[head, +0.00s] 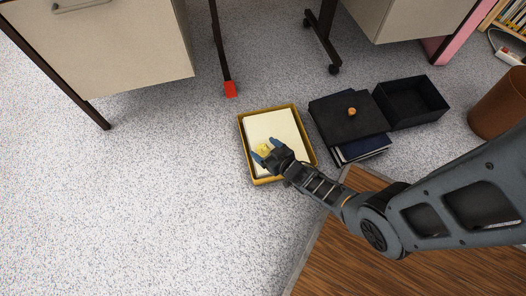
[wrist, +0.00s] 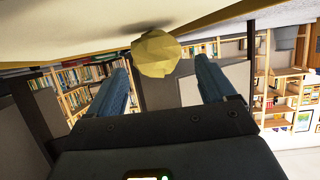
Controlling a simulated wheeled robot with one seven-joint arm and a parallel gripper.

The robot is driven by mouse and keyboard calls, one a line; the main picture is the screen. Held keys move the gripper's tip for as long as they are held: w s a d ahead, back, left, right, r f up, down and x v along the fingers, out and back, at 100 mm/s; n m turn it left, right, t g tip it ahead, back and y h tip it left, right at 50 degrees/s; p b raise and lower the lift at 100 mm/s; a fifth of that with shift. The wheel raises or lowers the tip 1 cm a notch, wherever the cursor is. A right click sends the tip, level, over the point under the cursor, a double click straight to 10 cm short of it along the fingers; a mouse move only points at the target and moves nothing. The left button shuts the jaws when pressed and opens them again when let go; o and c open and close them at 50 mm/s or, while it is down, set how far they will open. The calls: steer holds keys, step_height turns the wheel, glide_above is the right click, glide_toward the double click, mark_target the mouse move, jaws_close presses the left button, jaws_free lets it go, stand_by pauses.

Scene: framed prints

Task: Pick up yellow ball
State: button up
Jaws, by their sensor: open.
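The yellow ball (head: 263,148) is small and lies in a shallow yellow tray (head: 247,160) on the floor, on a pale sheet or stack of paper (head: 285,130). My gripper (head: 267,150) reaches into the tray from the lower right, with its blue fingers on either side of the ball. In the wrist view the faceted yellow ball (wrist: 158,52) shows just beyond and between the tips of my gripper (wrist: 163,78). The fingers are spread wide and seem to hold nothing. I cannot tell whether either finger touches the ball.
Right of the tray are black boxes (head: 345,117) with a small orange-brown object (head: 351,111) on top, an open black bin (head: 412,100) and a brown wastebasket (head: 500,105). Desk legs (head: 222,60) stand behind. The speckled floor at left is clear.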

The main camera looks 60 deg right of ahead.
steer(key=shift+x, duration=0.85)
steer(key=shift+s, duration=0.1)
steer(key=c, duration=1.1)
steer(key=shift+r, duration=0.15)
